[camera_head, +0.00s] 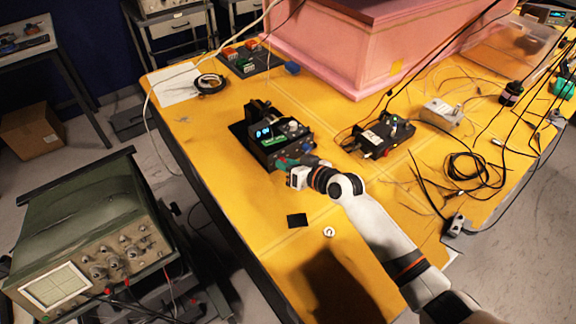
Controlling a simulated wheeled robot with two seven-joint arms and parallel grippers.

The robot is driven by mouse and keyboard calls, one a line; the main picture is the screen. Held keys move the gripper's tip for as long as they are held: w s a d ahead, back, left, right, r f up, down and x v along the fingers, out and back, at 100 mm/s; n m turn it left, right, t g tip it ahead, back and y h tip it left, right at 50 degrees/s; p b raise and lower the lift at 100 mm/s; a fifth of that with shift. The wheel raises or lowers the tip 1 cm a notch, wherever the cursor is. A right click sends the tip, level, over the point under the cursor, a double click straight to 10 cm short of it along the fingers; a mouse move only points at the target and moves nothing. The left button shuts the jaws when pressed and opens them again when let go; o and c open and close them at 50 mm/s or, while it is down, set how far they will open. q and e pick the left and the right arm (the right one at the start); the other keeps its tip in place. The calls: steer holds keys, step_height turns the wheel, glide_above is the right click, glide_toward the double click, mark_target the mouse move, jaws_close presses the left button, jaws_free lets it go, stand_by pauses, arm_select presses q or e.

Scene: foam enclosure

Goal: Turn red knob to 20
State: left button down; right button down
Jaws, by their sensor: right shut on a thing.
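A black device (262,137) with a small lit blue display and a green panel sits on the yellow table. My right gripper (284,164) reaches in from the lower right and its fingertips are at the front face of this device. It is shut on the red knob, which is mostly hidden by the fingers; only a little red shows there. The knob's scale and pointer are too small to read. My left gripper is not in view.
A second black box (378,139) with small coloured knobs stands to the right, with loose cables beyond it. A pink foam box (340,50) fills the back. A black square (297,220) and a white ring (329,232) lie near my right arm. A green oscilloscope (90,230) stands at the lower left.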

steer(key=c, duration=1.3)
jaws_free()
steer(key=shift+o, duration=0.2)
steer(key=b+v, duration=0.1)
steer(key=v, duration=1.1)
